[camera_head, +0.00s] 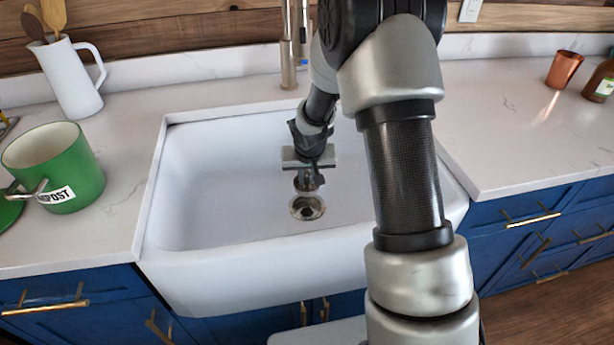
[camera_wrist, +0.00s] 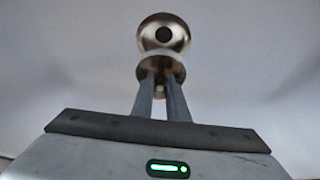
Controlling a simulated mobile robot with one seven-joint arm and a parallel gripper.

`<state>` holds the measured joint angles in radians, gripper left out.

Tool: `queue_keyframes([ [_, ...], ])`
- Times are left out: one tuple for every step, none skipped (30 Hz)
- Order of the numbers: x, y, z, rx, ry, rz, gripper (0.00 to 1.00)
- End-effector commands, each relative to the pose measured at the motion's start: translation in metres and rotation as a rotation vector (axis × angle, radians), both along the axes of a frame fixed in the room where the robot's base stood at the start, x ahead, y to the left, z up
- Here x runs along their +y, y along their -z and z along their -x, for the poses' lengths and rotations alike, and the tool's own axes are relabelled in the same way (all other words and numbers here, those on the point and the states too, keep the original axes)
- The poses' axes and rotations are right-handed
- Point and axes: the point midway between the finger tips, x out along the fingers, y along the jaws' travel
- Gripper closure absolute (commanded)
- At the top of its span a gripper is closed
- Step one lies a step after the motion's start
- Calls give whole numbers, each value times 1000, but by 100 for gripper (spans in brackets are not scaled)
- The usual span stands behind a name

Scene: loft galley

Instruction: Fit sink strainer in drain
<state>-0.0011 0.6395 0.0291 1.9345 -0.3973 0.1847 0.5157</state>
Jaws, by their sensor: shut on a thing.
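The drain (camera_head: 307,208) is a round metal ring with a dark hole, set in the floor of the white sink (camera_head: 215,190). It also shows in the wrist view (camera_wrist: 150,34), just beyond my fingertips. My gripper (camera_head: 308,184) is inside the sink, pointing down, a little behind the drain in the head view. It is shut on the sink strainer (camera_wrist: 152,65), a small shiny metal disc between the fingertips. The strainer is apart from the drain hole and overlaps the ring's lower edge in the wrist view. In the head view the strainer is hard to make out.
A faucet (camera_head: 288,55) stands behind the sink. A green pot (camera_head: 85,170) and a white pitcher (camera_head: 72,85) with wooden utensils are on the left counter. A copper cup (camera_head: 563,70) and a brown bottle (camera_head: 600,82) stand far right. The sink's left half is empty.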

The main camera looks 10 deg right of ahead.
Motion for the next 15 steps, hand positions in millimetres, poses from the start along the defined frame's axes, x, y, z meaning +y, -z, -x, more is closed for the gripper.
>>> queue_keyframes([
  [0, 7, 0, 0, 0, 0, 100],
  [0, 9, 0, 0, 0, 0, 100],
  [0, 12, 0, 0, 0, 0, 100],
  [0, 14, 0, 0, 0, 0, 100],
  [0, 16, 0, 0, 0, 0, 100],
  [0, 19, 0, 0, 0, 0, 100],
  [0, 21, 0, 0, 0, 0, 100],
  [0, 23, 0, 0, 0, 0, 100],
  [0, 26, 0, 0, -1, 0, 100],
  [0, 28, 0, 0, -1, 0, 100],
  [0, 30, 0, 0, -1, 0, 100],
  [0, 33, 0, 0, -1, 0, 100],
  [0, 35, 0, 0, -1, 0, 100],
  [0, 37, 0, 0, -1, 1, 100],
  [0, 40, 0, 0, -1, 1, 100],
])
